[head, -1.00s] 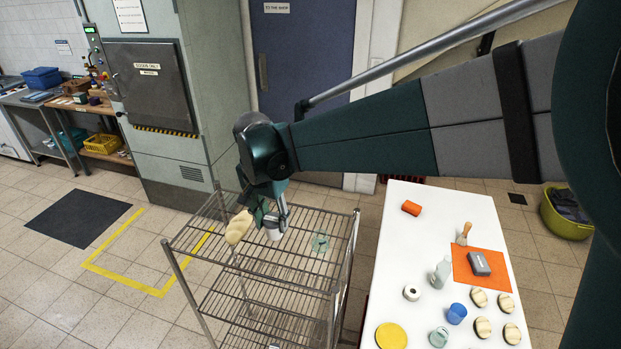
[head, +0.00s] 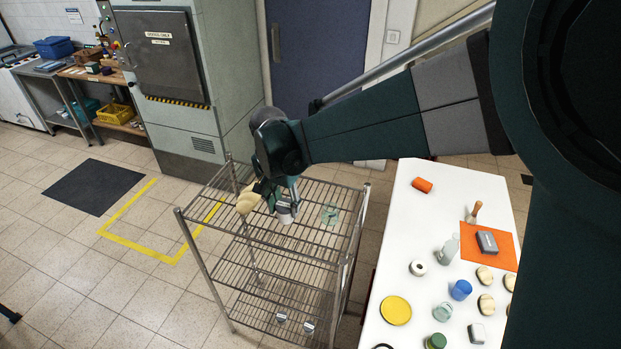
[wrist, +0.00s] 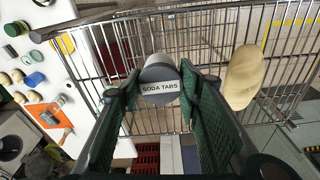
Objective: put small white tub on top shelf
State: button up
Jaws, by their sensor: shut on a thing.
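My gripper (head: 285,198) is shut on a small white tub (head: 285,214). In the wrist view the tub (wrist: 160,80) sits between the two green finger pads (wrist: 172,95), with a grey lid and a label reading "SODA TABS". In the head view it is at the top shelf (head: 300,239) of the wire rack; whether it touches the shelf I cannot tell. A bread-like loaf (head: 247,200) lies on the same shelf to the left, and a clear greenish glass item (head: 330,214) stands to the right.
The front of the top shelf is bare. Small items (head: 308,326) stand on a lower shelf. A white table (head: 405,252) to the right holds a yellow disc (head: 396,310), a blue cup (head: 461,289), an orange mat (head: 495,259) and several other things.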

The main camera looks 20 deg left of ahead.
aim_at(285, 215)
jog(key=shift+f, duration=0.1)
jog(key=shift+f, duration=2)
jog(key=shift+f, duration=0.2)
jog(key=o, duration=1)
jog(key=shift+r, duration=0.2)
jog(key=r, duration=0.4)
jog(key=s+r, duration=0.1)
jog(key=r, duration=0.7)
jog(key=shift+s+a, duration=0.1)
jog(key=shift+s, duration=0.1)
